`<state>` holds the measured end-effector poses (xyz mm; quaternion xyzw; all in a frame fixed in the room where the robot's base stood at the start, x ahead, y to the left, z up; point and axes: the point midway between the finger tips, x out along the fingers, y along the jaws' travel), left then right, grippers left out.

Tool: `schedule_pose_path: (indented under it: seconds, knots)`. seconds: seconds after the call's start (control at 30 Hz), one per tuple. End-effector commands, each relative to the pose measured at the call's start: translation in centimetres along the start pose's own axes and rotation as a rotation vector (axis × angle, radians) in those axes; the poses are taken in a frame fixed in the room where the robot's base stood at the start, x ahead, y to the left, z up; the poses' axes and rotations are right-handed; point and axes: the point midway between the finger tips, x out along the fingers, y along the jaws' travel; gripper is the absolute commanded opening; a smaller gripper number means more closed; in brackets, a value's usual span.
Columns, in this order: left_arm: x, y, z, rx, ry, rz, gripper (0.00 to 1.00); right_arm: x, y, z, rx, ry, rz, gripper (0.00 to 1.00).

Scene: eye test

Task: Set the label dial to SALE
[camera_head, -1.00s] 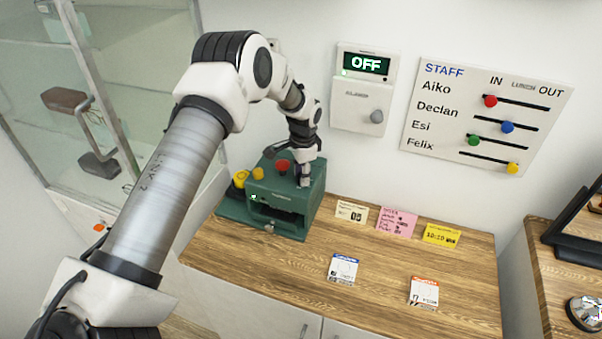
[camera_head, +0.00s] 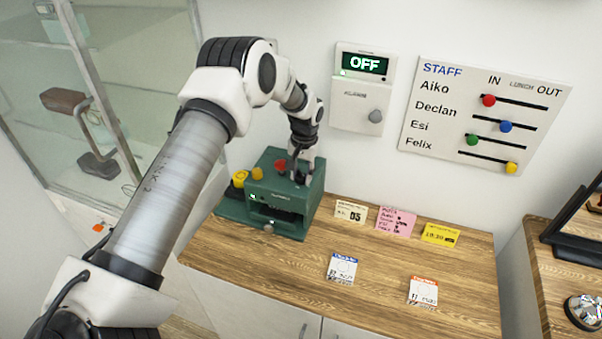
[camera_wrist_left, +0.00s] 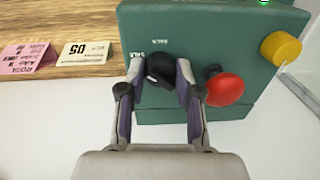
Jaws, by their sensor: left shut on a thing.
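The green label machine (camera_head: 277,200) stands at the back left of the wooden counter. Its black dial (camera_wrist_left: 160,70) shows in the left wrist view on the green top, with small white lettering beside it, including SALE. My left gripper (camera_wrist_left: 163,72) is shut on the dial, with one finger on each side. Which word the dial points at I cannot tell. In the head view my left gripper (camera_head: 299,176) is at the machine's top and hides the dial. My right gripper is not in view.
A red button (camera_wrist_left: 225,89) is close beside the gripper, and a yellow knob (camera_wrist_left: 281,48) is farther right. Yellow (camera_head: 441,234), pink (camera_head: 396,221) and cream cards (camera_head: 351,212) stand behind two label cards (camera_head: 342,268). An alarm box (camera_head: 357,105) hangs on the wall.

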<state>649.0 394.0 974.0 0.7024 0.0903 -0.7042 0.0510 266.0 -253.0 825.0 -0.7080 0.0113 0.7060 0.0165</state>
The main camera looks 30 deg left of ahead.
Motion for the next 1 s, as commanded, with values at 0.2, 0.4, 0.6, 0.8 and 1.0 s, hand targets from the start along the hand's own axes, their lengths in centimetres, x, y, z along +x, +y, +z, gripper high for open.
schedule_pose_path:
  seconds: [0.2, 0.4, 0.6, 0.8, 1.0]
  knots:
    - [0.35, 0.07, 0.18, -0.054, -0.008, 0.0, 0.0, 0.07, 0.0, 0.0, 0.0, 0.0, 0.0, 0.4]
    - [0.34, 0.06, 0.18, -0.065, -0.009, 0.0, 0.0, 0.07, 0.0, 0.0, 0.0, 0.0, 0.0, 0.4]
    - [0.34, 0.05, 0.18, -0.064, -0.009, 0.0, 0.0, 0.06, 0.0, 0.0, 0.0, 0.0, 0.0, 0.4]
    - [0.24, 0.03, 0.11, -0.064, -0.007, 0.0, 0.59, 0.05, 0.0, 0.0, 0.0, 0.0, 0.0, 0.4]
    - [0.1, 0.01, 0.05, -0.064, -0.005, 0.0, 0.59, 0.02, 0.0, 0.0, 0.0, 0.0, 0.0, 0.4]
